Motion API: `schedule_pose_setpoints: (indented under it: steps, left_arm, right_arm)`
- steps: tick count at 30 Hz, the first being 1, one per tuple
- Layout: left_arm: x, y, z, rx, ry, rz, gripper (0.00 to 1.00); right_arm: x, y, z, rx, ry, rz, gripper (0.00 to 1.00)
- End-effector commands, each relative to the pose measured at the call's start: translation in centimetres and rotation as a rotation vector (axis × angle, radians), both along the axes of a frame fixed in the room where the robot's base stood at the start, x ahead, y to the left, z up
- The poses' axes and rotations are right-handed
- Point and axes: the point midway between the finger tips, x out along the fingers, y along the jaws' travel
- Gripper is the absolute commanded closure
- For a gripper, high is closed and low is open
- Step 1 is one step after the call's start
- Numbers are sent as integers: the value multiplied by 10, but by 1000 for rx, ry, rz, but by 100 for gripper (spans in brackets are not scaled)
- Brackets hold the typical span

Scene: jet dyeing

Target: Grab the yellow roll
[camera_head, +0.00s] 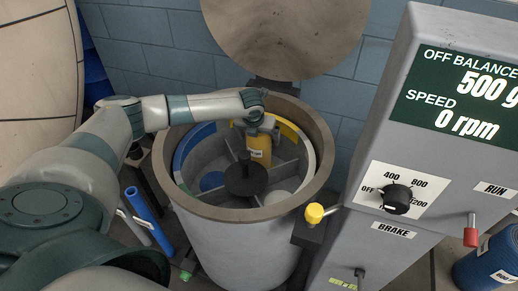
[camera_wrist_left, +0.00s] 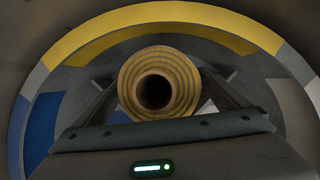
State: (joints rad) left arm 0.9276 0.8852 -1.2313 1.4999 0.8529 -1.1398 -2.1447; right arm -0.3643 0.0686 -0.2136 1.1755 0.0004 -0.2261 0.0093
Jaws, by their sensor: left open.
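The yellow roll (camera_head: 260,150) stands in the yellow-marked compartment at the back of the round drum (camera_head: 235,235). In the left wrist view its striped end and dark centre hole face the camera, and the roll (camera_wrist_left: 127,85) sits between my two dark fingers. My left gripper (camera_head: 254,124) reaches in from the left, over the drum, at the top of the roll. It is open, with one finger on each side of the roll; I cannot tell whether they touch it. The gripper hides part of the roll's top. My right gripper is not in view.
A dark central post (camera_head: 246,180) and grey dividers split the drum. A control panel (camera_head: 440,130) and a yellow-knobbed lever (camera_head: 315,213) stand close on the right. A blue roll (camera_head: 140,205) is left of the drum.

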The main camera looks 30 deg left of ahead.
Motion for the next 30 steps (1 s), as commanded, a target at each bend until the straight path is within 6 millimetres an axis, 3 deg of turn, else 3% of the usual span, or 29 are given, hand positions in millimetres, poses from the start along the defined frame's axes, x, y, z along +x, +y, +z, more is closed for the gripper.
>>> schedule_pose_setpoints:
  steps: [15,24,30]
  left_arm:
    - [1,0,-2,0,0,0,7]
    - [1,0,-2,0,0,1,79]
    - [1,0,-1,-1,-2,1,82]
  right_arm:
    - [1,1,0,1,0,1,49]
    - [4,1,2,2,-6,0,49]
    - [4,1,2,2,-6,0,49]
